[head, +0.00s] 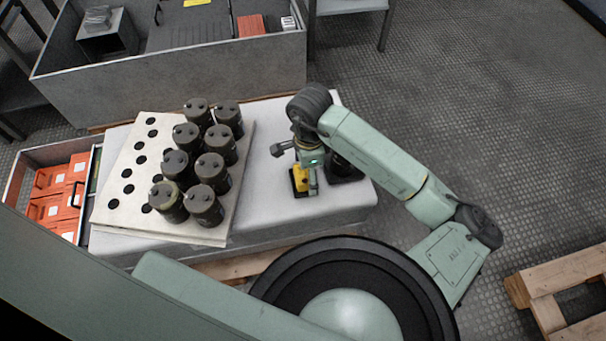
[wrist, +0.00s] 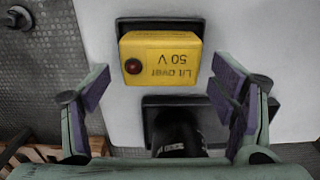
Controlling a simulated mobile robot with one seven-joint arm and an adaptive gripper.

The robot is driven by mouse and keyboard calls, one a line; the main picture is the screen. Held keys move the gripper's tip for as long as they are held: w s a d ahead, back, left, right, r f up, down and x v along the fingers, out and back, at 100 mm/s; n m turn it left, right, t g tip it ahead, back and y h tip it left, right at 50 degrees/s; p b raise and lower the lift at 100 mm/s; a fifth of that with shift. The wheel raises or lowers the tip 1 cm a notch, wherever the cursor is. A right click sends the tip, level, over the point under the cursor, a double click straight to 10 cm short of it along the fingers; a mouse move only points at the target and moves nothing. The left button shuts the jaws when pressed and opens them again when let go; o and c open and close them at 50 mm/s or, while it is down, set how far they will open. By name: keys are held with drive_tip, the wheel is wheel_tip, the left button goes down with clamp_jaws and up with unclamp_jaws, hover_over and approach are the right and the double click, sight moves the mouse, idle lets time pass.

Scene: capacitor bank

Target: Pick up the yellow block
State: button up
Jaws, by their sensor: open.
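The yellow block (wrist: 160,58) has a red round lamp and the words "Lit over 50 V", upside down in the wrist view. It rests on a dark flat base on the grey-white bench (head: 268,150). In the head view the yellow block (head: 299,181) is partly hidden by my gripper (head: 307,183). In the wrist view my gripper (wrist: 163,95) is open, its purple-padded fingers to the left and right of the block's near end. The fingers appear apart from the block.
A dark cylinder (wrist: 178,134) stands on another dark base just nearer than the block. A pale board (head: 128,185) with several dark capacitors (head: 204,173) lies to the left. A crate of orange boxes (head: 57,197) is at far left. A wooden pallet (head: 565,290) lies at right.

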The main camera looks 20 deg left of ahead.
drive_tip(key=shift+f, duration=0.45)
drive_tip(key=shift+c, duration=0.2)
drive_tip(key=c, duration=1.3)
